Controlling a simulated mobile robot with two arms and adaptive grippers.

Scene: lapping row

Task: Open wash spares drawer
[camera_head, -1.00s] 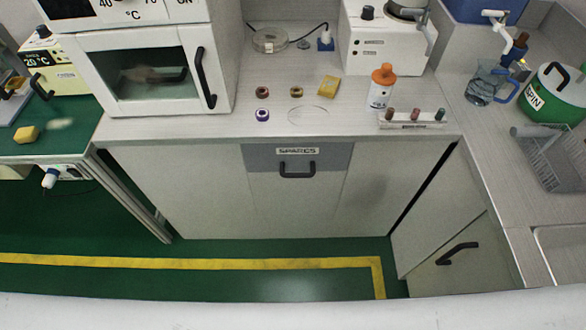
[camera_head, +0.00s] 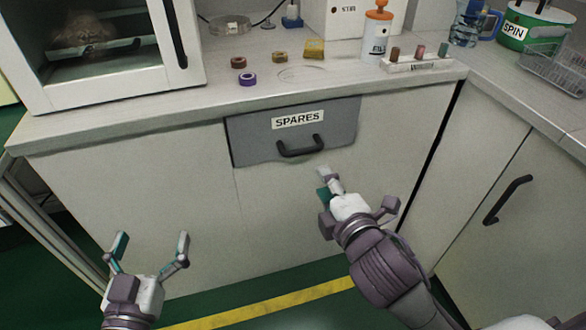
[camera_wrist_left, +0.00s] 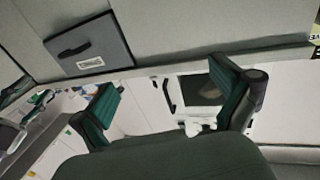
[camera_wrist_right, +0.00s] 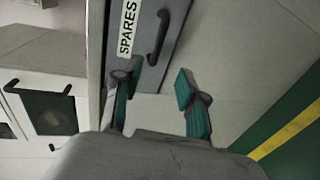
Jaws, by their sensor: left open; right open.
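The grey spares drawer (camera_head: 247,141), labelled SPARES, is closed, flush in the white cabinet front below the counter. Its dark bar handle (camera_head: 300,148) runs across the front. The drawer (camera_wrist_right: 146,78) and handle (camera_wrist_right: 158,38) also show in the right wrist view, and the drawer (camera_wrist_left: 106,46) in the left wrist view. My right gripper (camera_head: 328,184) is open and empty, a little below and to the right of the handle. In the right wrist view its fingers (camera_wrist_right: 152,92) are apart. My left gripper (camera_head: 150,247) is open and empty, low and well left of the drawer.
The counter (camera_head: 210,101) above carries several small rings, a yellow block (camera_head: 314,49), an orange-capped bottle (camera_head: 377,35) and a vial rack (camera_head: 420,65). A white oven (camera_head: 110,95) stands at left. A cabinet handle (camera_head: 508,200) is at right. Floor in front is clear.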

